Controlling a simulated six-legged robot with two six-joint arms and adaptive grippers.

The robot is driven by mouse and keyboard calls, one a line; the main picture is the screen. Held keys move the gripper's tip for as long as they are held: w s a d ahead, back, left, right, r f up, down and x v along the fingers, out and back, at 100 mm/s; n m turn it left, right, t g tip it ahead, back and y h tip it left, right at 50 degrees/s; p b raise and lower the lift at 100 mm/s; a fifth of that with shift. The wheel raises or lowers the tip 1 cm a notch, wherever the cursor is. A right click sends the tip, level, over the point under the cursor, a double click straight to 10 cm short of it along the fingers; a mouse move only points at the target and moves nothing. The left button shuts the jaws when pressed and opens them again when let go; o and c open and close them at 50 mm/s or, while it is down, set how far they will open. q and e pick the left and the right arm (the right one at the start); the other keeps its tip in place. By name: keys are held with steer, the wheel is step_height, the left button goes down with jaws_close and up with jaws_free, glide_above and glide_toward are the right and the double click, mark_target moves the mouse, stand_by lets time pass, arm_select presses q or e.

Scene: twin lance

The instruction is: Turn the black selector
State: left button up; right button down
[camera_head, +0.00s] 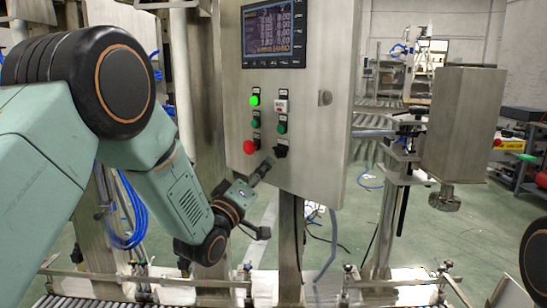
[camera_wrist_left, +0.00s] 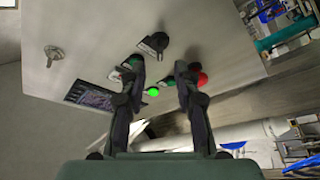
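The black selector (camera_head: 280,151) sits at the lower right of the button group on the grey control panel (camera_head: 305,165). My left gripper (camera_head: 267,164) is just below and left of it, pointing up at the panel. In the left wrist view the selector (camera_wrist_left: 153,43) shows just beyond the fingertips, slightly left of the middle between them. The left gripper (camera_wrist_left: 160,67) is open there, with its fingers apart and nothing between them. Whether a fingertip touches the panel cannot be told. My right gripper is not in view.
A red button (camera_head: 249,147) is left of the selector; it shows beside the right finger in the wrist view (camera_wrist_left: 202,79). A lit green button (camera_head: 254,100) and darker green buttons (camera_head: 282,127) are above. A screen (camera_head: 274,33) tops the panel. A steel box (camera_head: 462,125) stands right.

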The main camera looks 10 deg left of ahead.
mark_target(276, 155)
arm_select(q)
steer(key=shift+x, duration=3.35)
steer(key=shift+c, duration=0.3)
steer(key=shift+f, duration=0.1)
jaws_close()
